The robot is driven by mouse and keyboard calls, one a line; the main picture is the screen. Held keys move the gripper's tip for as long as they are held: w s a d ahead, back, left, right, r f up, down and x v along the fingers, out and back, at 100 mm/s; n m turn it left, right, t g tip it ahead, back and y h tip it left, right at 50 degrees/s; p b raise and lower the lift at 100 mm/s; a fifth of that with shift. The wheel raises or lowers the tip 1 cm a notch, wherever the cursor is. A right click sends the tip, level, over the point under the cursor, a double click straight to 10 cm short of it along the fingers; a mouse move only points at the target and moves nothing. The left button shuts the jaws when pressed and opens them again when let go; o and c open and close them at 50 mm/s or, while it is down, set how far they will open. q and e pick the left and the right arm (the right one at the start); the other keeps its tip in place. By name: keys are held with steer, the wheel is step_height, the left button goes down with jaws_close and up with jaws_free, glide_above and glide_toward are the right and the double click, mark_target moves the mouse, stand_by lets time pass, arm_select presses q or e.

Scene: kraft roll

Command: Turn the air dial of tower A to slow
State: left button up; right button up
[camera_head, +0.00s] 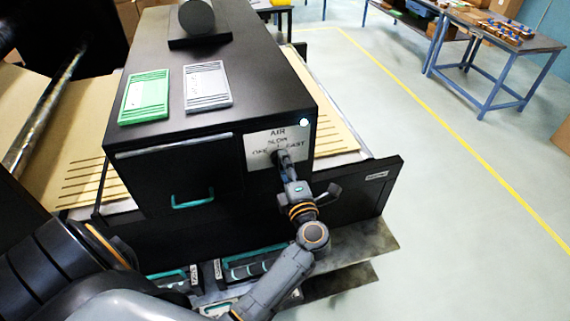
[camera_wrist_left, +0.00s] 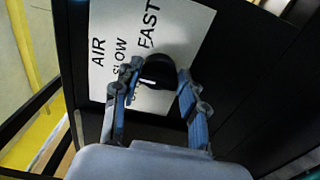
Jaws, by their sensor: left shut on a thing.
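The air dial is a dark round knob (camera_wrist_left: 158,66) on a white plate (camera_wrist_left: 105,22) lettered AIR, SLOW and FAST in the left wrist view. A short white mark shows on the dial, but I cannot tell which setting it points at. My left gripper (camera_wrist_left: 160,76) is shut on the dial, one finger on each side. In the head view the left gripper (camera_head: 281,157) is at the plate (camera_head: 261,143) on the front of the black tower (camera_head: 226,185) and hides most of the dial. My right gripper is not in view.
A green card (camera_head: 145,97) and a grey card (camera_head: 207,85) lie on the tower's top, with a dark cylinder behind. A teal-handled drawer (camera_head: 193,203) is left of the plate. Open floor (camera_head: 470,230) lies right, beyond it a blue-legged table (camera_head: 497,39).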

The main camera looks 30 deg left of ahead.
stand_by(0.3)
arm_select(q)
steer(key=o, duration=1.1)
steer(key=shift+o, duration=0.2)
